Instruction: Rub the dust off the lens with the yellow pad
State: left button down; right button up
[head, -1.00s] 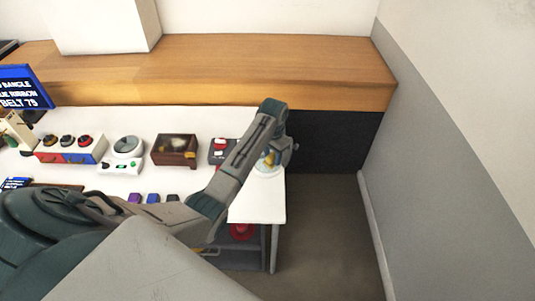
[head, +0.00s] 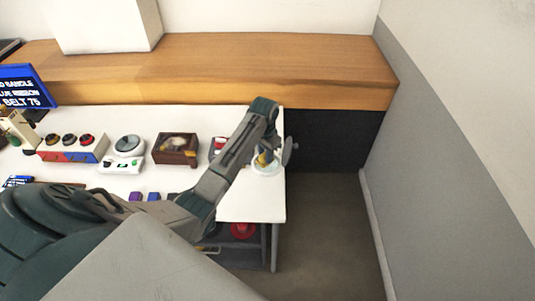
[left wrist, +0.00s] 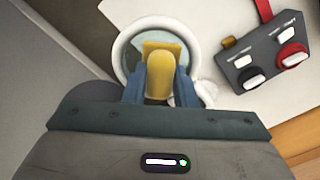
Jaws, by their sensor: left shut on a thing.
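The lens (left wrist: 131,52) is a round greenish glass in a white ring, and fills the upper middle of the left wrist view. In the head view its white ring (head: 266,171) sits near the table's right end. My left gripper (left wrist: 160,72) is shut on the yellow pad (left wrist: 160,58), which lies over the middle of the glass in the left wrist view. I cannot tell whether the pad touches the glass. The pad and gripper cover part of the lens, and I cannot make out dust. A bit of the yellow pad (head: 262,159) also shows in the head view. My right gripper is out of view.
A dark grey control box (left wrist: 264,58) with red, black and white knobs stands close beside the lens. Farther left on the white table (head: 258,205) are a brown wooden box (head: 175,149), a round-topped white device (head: 122,164) and a knobbed block (head: 73,149).

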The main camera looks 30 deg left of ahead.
pick_arm(q)
jog(key=shift+r, duration=3)
jog(key=shift+r, duration=0.15)
jog(key=shift+r, duration=1.4)
